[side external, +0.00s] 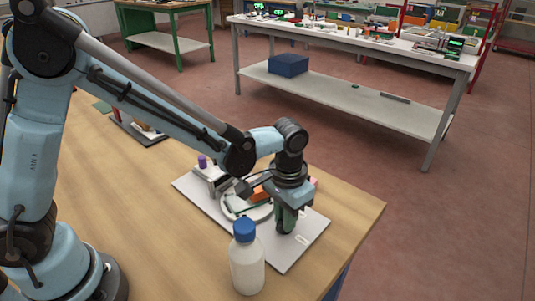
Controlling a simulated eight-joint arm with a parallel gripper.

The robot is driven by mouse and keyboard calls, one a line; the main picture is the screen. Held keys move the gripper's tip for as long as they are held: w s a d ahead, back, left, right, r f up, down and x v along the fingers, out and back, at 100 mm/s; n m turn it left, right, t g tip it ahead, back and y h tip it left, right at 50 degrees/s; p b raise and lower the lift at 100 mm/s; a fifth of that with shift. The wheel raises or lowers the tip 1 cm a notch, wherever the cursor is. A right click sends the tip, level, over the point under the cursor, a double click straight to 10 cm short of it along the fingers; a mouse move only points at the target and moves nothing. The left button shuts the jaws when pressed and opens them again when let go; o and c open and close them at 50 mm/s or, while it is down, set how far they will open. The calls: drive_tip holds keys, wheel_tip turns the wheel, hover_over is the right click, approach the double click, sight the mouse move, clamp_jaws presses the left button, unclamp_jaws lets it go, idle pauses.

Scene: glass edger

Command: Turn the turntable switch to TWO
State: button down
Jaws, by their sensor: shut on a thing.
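The glass edger's grey base plate (190,189) lies on the wooden table. A white round turntable (229,211) sits on it, with an orange part (262,191) above it, partly behind my arm. My gripper (286,226) points down over the front right part of the plate, beside the turntable. Its fingers are shut low at the plate, on a thing that they hide; the turntable switch itself cannot be made out there. A small white label (302,239) shows on the plate just right of the fingers. Its text and the switch position are unreadable.
A white bottle with a blue cap (247,262) stands just in front of the plate, close to my gripper. A purple knob (202,161) rises at the plate's back left. A dark tray (137,130) lies farther back left. The table's right corner is bare.

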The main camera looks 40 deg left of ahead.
drive_tip(key=m, duration=0.4)
drive_tip(key=shift+m, duration=0.3)
drive_tip(key=m, duration=0.3)
drive_tip(key=shift+m, duration=0.3)
drive_tip(key=m, duration=0.4)
drive_tip(key=shift+m, duration=1.8)
drive_tip(key=c, duration=1.1)
unclamp_jaws()
drive_tip(key=shift+r, duration=0.1)
